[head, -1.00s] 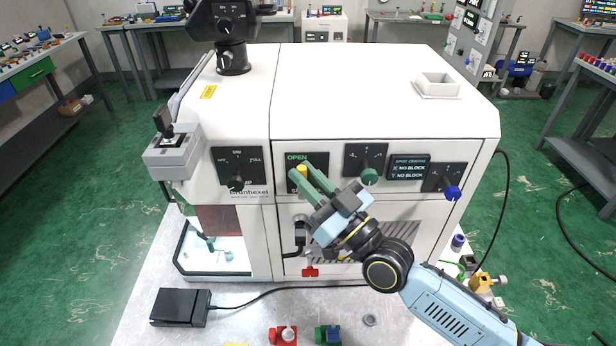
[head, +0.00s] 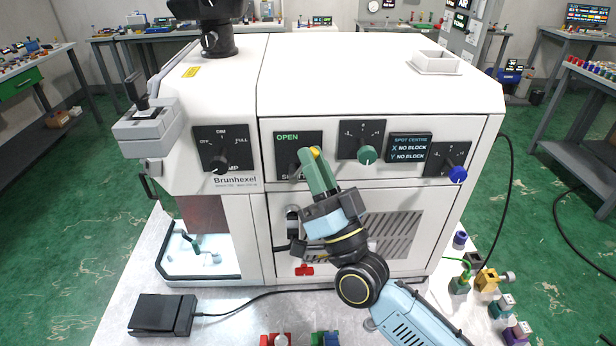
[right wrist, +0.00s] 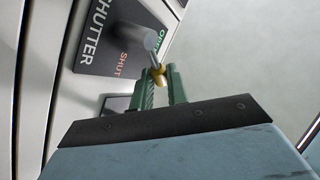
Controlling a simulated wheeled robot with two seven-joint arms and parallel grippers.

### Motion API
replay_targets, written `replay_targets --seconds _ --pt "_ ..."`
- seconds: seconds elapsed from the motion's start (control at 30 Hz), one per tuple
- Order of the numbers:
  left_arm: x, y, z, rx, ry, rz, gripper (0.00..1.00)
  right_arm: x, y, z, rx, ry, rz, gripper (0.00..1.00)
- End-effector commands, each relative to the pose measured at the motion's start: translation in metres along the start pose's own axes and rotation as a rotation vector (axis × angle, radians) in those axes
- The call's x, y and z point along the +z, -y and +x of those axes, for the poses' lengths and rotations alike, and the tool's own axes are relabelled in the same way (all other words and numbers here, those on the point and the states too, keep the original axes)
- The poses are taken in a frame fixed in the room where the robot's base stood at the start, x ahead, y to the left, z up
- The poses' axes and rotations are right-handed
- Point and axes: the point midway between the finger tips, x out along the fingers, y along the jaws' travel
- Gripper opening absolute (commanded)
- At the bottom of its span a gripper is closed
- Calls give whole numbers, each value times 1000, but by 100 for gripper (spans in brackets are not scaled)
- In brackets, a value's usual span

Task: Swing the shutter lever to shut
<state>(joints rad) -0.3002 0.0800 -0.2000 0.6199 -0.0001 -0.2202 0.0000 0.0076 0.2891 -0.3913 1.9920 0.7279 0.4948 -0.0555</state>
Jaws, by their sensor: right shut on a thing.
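The shutter panel (head: 284,152) is a black plate on the front of the white machine, with OPEN in green at its top and a partly hidden label at its bottom. Its lever has a yellow knob (head: 316,151), which sits near the panel's right edge. My right gripper (head: 317,168) is shut on the lever, its green fingers around the knob. In the right wrist view the grey lever stem (right wrist: 152,44) ends in the brass-yellow knob (right wrist: 158,76) between the fingers (right wrist: 160,88). The words SHUTTER, SHUT and part of OPEN show beside it. My left gripper is out of view.
A dial with a green knob (head: 367,154) is close right of the gripper; a display (head: 409,148) and a blue-knobbed dial (head: 457,174) lie further right. The lamp dial (head: 222,152) is to the left. A black pedal (head: 163,315) and small coloured parts stand on the table below.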

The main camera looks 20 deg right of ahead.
Motion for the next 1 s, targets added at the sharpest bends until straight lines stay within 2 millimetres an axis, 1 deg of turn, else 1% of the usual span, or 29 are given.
replay_targets --seconds 0.03,0.1,0.5,0.7,1.0 --pt "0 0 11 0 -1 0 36 4 -4 -5 15 -34 29 0" --pt "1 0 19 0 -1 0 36 4 -6 -7 34 -81 73 0" --pt "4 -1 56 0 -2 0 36 6 -16 -20 130 -333 307 0" --pt "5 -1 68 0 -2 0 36 8 -19 -24 164 -423 391 0" --pt "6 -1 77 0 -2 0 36 10 -21 -26 192 -496 459 0"
